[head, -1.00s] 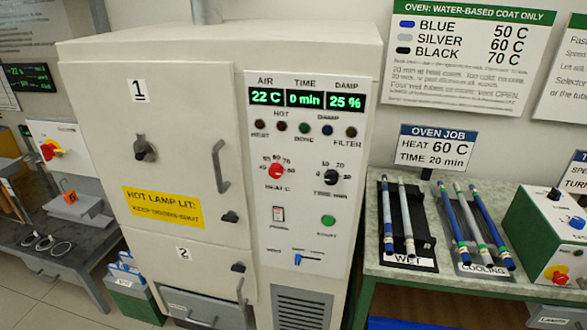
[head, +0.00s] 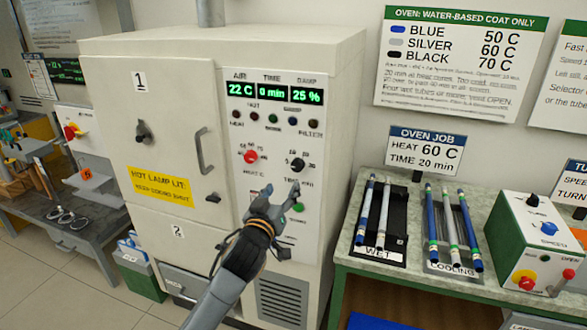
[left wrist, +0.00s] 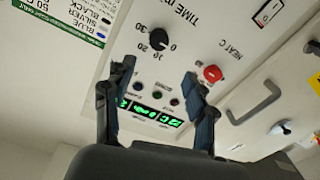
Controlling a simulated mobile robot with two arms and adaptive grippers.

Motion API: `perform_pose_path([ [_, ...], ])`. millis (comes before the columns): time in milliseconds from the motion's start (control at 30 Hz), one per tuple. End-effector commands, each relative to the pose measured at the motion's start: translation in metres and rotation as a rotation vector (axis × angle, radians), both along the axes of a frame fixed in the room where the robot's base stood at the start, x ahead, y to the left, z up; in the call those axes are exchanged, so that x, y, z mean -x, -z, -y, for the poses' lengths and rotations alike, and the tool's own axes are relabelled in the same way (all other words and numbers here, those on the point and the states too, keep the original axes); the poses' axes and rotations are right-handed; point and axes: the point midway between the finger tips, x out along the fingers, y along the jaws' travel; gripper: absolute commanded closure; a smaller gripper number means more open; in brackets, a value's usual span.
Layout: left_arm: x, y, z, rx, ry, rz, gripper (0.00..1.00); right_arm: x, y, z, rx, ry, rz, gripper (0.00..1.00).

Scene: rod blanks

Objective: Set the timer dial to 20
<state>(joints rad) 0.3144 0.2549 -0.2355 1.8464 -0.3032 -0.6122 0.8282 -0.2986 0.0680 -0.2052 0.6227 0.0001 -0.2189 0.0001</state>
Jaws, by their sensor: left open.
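The black timer dial (head: 297,164) is on the oven's white control panel, right of the red heat knob (head: 250,156). In the left wrist view the timer dial (left wrist: 159,39) shows upside down, with its 0, 10, 20 and 30 marks around it. I cannot make out its pointer. The time display (head: 272,91) reads 0 min. My left gripper (head: 281,192) is open and empty, in front of the panel and below the dial in the head view. Its fingers (left wrist: 160,85) are apart from the dial. My right gripper is not in view.
The oven job card (head: 427,150) reads heat 60 C, time 20 min. Indicator lamps sit above the knobs. The green button (head: 298,207) is beside my left fingers. Racks of tubes and a green-and-white box (head: 527,236) stand on the right bench.

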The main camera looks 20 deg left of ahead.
Motion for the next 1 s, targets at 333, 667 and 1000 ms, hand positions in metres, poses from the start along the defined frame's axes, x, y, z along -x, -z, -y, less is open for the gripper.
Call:
perform_pose_path([
  [333, -0.065, -0.002, -0.001, -0.001, 0.0, -0.002, 0.44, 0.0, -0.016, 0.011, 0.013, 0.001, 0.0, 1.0],
  [667, -0.105, 0.0, -0.002, -0.001, 0.0, -0.001, 0.44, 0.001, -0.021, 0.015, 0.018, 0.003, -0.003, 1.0],
  [1000, -0.112, 0.0, -0.002, 0.0, 0.001, -0.001, 0.44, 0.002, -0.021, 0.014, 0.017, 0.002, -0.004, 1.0],
])
